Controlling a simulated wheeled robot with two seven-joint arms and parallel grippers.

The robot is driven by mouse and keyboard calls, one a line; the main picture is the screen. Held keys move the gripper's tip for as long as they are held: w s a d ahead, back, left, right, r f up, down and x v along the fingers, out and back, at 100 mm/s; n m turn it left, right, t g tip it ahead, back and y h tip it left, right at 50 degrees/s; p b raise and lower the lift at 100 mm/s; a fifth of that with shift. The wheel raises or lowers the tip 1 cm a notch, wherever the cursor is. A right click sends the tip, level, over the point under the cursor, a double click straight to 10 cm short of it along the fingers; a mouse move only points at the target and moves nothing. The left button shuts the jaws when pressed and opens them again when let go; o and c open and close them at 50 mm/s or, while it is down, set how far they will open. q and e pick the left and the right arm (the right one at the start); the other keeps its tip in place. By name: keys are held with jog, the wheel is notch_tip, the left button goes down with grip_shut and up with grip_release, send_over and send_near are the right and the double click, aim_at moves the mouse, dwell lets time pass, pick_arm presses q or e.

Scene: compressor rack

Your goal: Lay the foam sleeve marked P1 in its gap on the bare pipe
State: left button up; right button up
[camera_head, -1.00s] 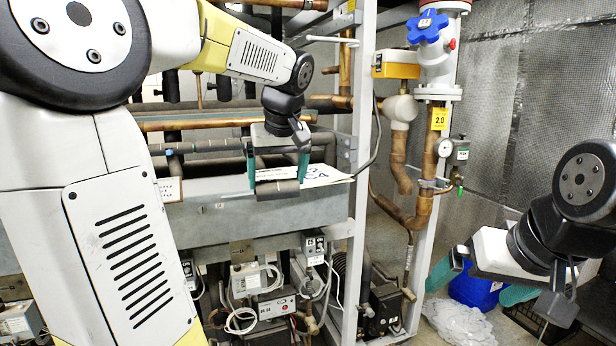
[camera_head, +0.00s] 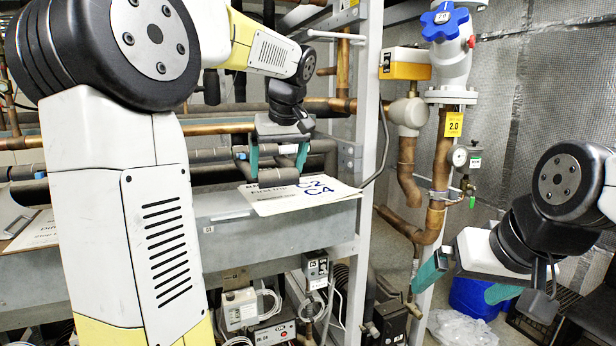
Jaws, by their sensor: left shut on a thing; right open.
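My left gripper (camera_head: 277,163) is shut on a short dark foam sleeve (camera_head: 278,175), its teal fingers at the sleeve's two ends. The sleeve lies level, above the white paper sheet (camera_head: 315,192) on the grey ledge. I cannot read a mark on the sleeve. Behind it run a copper-coloured bare pipe (camera_head: 205,130) and dark foam-covered pipes (camera_head: 205,156). The gripper and arm hide part of these pipes, and I cannot make out which gap is P1. My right gripper (camera_head: 463,277) is open and empty at the lower right, away from the rack.
The grey metal ledge (camera_head: 280,235) crosses the rack's front, with an upright post (camera_head: 372,150) at its right. A blue-handled valve (camera_head: 440,22) and gauge (camera_head: 460,157) stand further right. Control boxes (camera_head: 240,308) sit below. A blue bin (camera_head: 475,296) is on the floor.

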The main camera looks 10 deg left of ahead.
pick_arm(q)
jog(key=w, duration=0.2)
jog(key=w+d, duration=0.1)
jog(key=w, duration=0.2)
jog(key=w+d, duration=0.1)
jog(key=w, duration=0.2)
jog(key=shift+d+f, duration=0.25)
jog(key=shift+f, duration=1.9)
jog(key=o, duration=1.5)
jog(key=shift+f, duration=0.1)
jog(key=v, duration=1.2)
jog(key=s+f+m+h, duration=0.1)
jog(key=s+f+m, duration=0.1)
jog(key=s+f, duration=0.3)
jog(key=s+d+f+m+t+h, duration=0.1)
jog(key=s+f, duration=0.5)
jog(key=s, duration=0.7)
jog(key=s+f+m+h, duration=0.3)
jog(key=s+f, duration=0.3)
jog(key=s, duration=0.3)
jog(key=shift+s+d+f+m+t, duration=0.3)
jog(key=shift+m+t, duration=0.1)
jog(key=shift+m, duration=0.2)
